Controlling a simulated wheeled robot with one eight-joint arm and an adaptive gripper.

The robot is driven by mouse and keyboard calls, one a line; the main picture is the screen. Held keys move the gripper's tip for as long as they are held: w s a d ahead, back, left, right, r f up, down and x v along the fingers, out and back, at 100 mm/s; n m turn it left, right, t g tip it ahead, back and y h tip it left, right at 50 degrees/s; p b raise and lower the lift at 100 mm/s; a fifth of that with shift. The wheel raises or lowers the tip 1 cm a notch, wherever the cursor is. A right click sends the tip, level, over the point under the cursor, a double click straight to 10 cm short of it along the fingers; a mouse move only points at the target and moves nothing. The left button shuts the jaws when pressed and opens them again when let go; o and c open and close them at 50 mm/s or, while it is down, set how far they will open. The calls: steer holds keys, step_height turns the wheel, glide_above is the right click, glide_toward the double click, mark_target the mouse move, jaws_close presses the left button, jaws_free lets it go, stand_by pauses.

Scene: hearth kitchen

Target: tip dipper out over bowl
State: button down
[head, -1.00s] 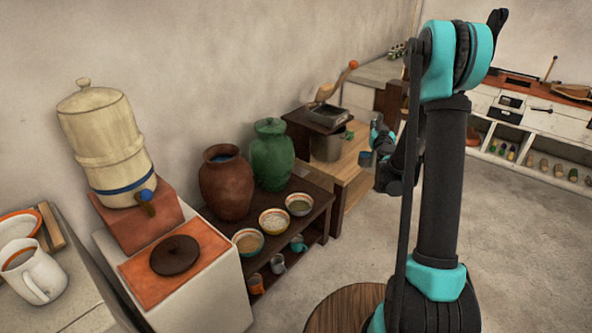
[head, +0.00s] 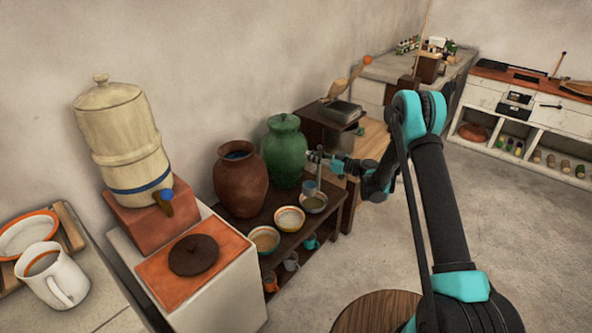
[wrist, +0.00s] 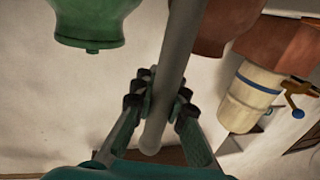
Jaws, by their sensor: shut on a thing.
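My gripper (head: 317,158) is shut on the grey handle of the dipper (wrist: 181,55), seen close up in the wrist view. The dipper's small blue-grey cup (head: 309,187) hangs below the gripper in the head view, apparently upright. It appears over or just in front of the rightmost bowl (head: 315,204); the exact height is unclear. A middle bowl (head: 289,220) with pale contents and a left bowl (head: 264,240) stand beside it in a row on the dark shelf. I cannot see inside the dipper.
A green lidded jar (head: 284,152) stands right behind the gripper, with a brown jar (head: 240,180) left of it. Mugs (head: 291,261) sit on the lower shelf. A cream water filter (head: 125,140) stands farther left. Open floor lies to the right.

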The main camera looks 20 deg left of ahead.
steer(key=s+a+f+n+t+h, duration=0.2)
steer(key=s+a+f+n+h, duration=0.8)
steer(key=s+a+f+h, duration=0.4)
steer(key=shift+s+a+f+t, duration=0.4)
steer(key=shift+s+a+f, duration=1.8)
steer(key=shift+f, duration=0.85)
stand_by(2.2)
steer(key=shift+w+a, duration=0.2)
stand_by(1.2)
